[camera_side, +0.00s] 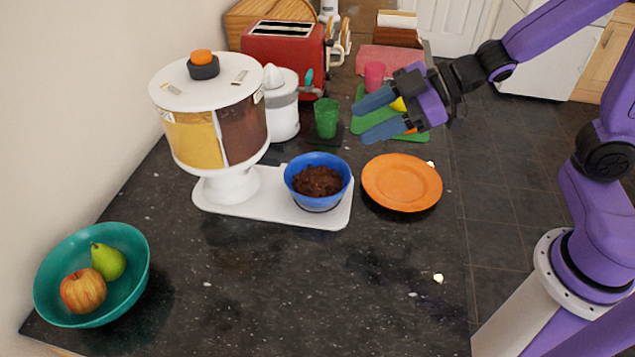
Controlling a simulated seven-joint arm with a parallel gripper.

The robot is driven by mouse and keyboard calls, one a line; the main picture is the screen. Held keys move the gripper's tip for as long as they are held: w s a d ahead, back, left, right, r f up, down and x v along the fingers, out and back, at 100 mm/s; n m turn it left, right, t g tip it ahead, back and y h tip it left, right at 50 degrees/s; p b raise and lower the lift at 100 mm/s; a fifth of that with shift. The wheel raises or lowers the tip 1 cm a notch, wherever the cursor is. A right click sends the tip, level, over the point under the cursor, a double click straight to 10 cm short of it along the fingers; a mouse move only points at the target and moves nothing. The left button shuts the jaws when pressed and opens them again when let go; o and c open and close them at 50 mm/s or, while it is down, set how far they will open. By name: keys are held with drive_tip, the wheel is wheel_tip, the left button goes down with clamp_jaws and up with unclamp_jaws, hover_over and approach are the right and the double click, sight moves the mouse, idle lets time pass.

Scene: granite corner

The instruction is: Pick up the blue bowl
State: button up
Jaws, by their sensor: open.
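The blue bowl (302,187) holds a heap of brown food (317,181). It stands on the right end of the white base plate (270,207) of a dispenser (212,115). My gripper (371,118) is up and to the right of the bowl, apart from it. Its two blue fingers point left, are spread apart and hold nothing. The gripper hides part of the green board behind it.
An orange plate (402,182) lies right of the bowl. A green cup (326,118), a white juicer (281,105), a red toaster (283,60) and a green board (372,124) stand behind. A teal fruit bowl (132,272) is at front left. The front middle counter is clear.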

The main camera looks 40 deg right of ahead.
drive_tip(key=a+n+g+y, duration=0.1)
drive_tip(key=y, duration=0.2)
drive_tip(key=g, duration=0.1)
approach(326, 196)
drive_tip(key=shift+w+a+f+n, duration=0.15)
drive_tip(key=shift+w+a+f, duration=0.15)
drive_tip(key=shift+a, duration=0.15)
drive_tip(key=shift+w+a+f+n, duration=0.2)
drive_tip(key=shift+a+f, duration=0.1)
drive_tip(key=shift+a, duration=0.2)
drive_tip(key=shift+x, duration=3.75)
clamp_jaws()
